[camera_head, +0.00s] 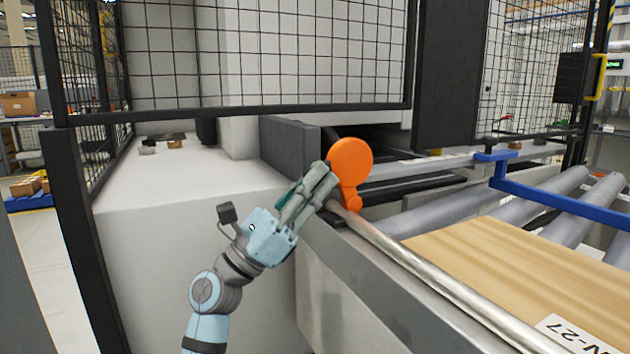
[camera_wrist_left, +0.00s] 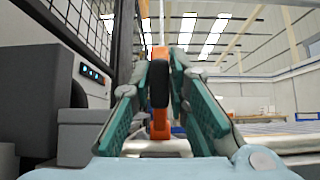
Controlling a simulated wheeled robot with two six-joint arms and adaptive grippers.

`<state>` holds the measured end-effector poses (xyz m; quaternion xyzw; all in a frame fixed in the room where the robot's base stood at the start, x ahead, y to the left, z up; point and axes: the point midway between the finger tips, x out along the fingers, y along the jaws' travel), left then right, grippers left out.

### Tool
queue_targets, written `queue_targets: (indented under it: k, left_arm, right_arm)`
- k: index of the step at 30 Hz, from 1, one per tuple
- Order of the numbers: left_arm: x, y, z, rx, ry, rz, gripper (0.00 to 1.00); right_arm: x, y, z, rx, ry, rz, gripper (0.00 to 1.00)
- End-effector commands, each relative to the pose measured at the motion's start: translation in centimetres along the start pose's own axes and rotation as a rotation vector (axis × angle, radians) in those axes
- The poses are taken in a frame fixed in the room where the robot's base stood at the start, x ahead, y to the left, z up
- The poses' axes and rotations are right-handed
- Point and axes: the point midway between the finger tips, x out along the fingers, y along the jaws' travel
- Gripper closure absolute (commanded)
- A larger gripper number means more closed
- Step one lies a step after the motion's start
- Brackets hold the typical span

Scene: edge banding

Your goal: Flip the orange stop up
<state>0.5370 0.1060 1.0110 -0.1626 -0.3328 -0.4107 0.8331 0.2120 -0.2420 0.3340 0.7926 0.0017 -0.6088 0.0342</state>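The orange stop (camera_head: 351,161) stands upright at the left end of the roller conveyor, its round disc on top and a narrower orange foot below. My left gripper (camera_head: 328,180) is close beside the disc's left side, with its fingertips overlapping it in the head view. In the left wrist view, the stop (camera_wrist_left: 160,122) shows edge-on between the two green-padded fingers (camera_wrist_left: 166,85), with a dark block in front of its upper part. The fingers are apart; I cannot tell whether they touch the stop. My right gripper is not in view.
A metal rail (camera_head: 440,282) runs along the conveyor's near side. A wooden board (camera_head: 500,270) lies on the rollers at right, near a blue bar (camera_head: 560,203). A black mesh guard (camera_head: 270,60) stands behind, above a white cabinet top (camera_head: 190,178).

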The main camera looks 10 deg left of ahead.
Motion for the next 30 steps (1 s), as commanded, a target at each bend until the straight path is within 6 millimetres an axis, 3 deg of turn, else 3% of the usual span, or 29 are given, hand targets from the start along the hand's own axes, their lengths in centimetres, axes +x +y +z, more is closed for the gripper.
queue_targets:
  k: [3,14,17,24,30]
  left_arm:
    - [0.0,0.0,0.0,-0.001,0.001,0.000,0.67]
    - [-0.7,0.0,-0.2,-0.004,0.003,0.000,0.67]
    - [-2.6,0.0,-0.3,-0.005,0.006,-0.001,0.67]
    - [-9.2,0.0,-0.3,-0.005,0.007,-0.001,0.67]
    - [-11.9,0.0,-0.1,-0.004,0.003,-0.001,0.67]
  right_arm:
    - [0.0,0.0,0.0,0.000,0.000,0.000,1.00]
    - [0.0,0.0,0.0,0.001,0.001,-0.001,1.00]
    - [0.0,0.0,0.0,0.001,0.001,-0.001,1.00]
    - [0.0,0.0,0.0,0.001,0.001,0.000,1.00]
    - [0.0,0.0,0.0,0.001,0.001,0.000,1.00]
